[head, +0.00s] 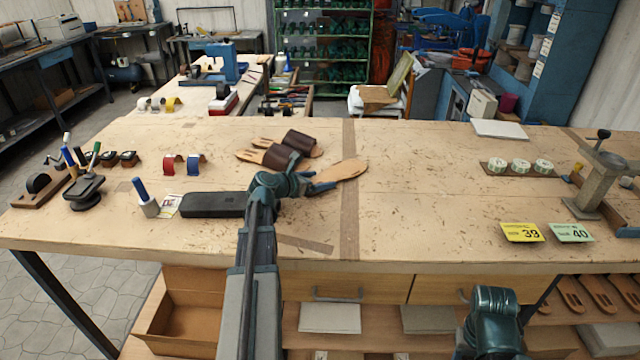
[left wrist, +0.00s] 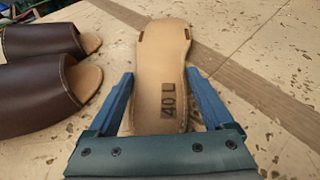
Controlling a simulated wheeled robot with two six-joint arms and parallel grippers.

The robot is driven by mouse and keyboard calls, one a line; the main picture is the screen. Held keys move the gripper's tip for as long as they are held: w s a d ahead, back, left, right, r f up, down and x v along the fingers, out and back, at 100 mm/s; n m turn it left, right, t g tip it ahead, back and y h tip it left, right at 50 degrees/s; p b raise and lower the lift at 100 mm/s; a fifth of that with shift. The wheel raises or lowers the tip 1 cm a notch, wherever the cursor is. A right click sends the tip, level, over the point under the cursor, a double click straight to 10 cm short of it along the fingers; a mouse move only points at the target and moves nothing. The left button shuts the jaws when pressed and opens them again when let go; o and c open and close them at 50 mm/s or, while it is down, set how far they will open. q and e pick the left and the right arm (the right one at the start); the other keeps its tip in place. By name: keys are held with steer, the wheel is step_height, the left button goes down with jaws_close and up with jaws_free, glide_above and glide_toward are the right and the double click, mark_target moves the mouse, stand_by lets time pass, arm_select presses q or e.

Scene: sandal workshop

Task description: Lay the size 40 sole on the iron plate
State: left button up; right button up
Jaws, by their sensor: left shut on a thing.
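The tan sole (head: 345,170) is marked "40 L" and also shows in the left wrist view (left wrist: 160,60). My left gripper (head: 318,184) is shut on it, with one blue finger along each side near the marked end (left wrist: 158,85). I cannot tell whether the sole touches the tabletop. A long dark slab (head: 214,204), which looks like the iron plate, lies left of my left forearm with nothing on it. A green card reading 40 (head: 570,233) lies at the right. My right gripper is out of view; only part of that arm shows at the bottom right.
Two brown-strapped sandals (head: 280,150) lie just left of the sole. A yellow 39 card (head: 522,232), several white rolls (head: 520,166) and a grey post tool (head: 598,180) stand right. Small tools (head: 145,198) are left of the slab. The bench middle right is clear.

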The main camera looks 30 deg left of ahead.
arm_select(q)
steer(key=o, duration=1.2)
steer(key=shift+o, duration=0.2)
steer(key=shift+s+r, duration=0.25)
steer(key=shift+s, duration=0.05)
steer(key=p+v, duration=0.4)
steer(key=v, duration=0.7)
steer(key=shift+s+p, duration=0.2)
steer(key=shift+p, duration=0.15)
